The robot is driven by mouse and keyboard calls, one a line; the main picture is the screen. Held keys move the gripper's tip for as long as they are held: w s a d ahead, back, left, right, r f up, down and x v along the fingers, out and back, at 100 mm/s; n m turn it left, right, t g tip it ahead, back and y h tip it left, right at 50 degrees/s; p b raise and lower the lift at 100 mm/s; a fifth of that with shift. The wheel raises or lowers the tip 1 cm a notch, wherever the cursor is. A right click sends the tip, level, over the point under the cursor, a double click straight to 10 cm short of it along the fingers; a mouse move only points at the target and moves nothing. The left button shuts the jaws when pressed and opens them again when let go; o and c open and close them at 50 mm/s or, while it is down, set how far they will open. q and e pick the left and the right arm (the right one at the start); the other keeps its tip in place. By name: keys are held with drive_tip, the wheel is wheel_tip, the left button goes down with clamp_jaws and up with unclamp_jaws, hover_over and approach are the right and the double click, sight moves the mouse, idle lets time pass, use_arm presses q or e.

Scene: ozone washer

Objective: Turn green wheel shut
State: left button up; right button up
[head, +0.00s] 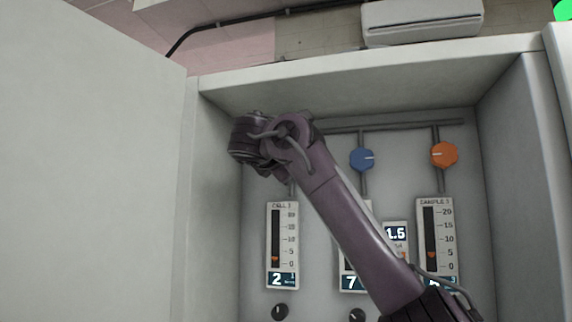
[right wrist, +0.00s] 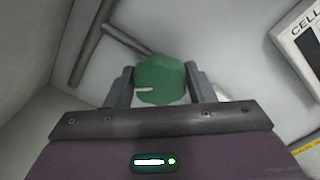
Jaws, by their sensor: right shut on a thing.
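The green wheel (right wrist: 160,78) shows in the right wrist view, between the two fingers of my right gripper (right wrist: 160,88). The fingers are shut on it, one on each side. A pale pointer line on the wheel's face points to the left in that view. In the head view my right arm reaches up from the lower right to the cabinet's upper left, and its wrist hides the green wheel and the gripper's fingers. My left gripper is not in view.
A blue wheel (head: 362,160) and an orange wheel (head: 444,155) sit on pipes to the right. Gauges labelled CELL (head: 282,246) and SAMPLE (head: 437,246) are below. Small black knobs (head: 280,312) sit lower. An open white door (head: 85,170) stands at left; cabinet walls enclose the panel.

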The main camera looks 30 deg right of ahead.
drive_tip(key=n, duration=0.4)
drive_tip(key=shift+n, duration=2.9)
drive_tip(key=o, duration=1)
drive_tip(key=shift+c, duration=0.2)
drive_tip(key=shift+a, duration=0.1)
drive_tip(key=b+v, duration=0.4)
drive_tip(key=v, duration=0.3)
drive_tip(key=shift+s+a, duration=0.2)
drive_tip(key=shift+a, duration=0.05)
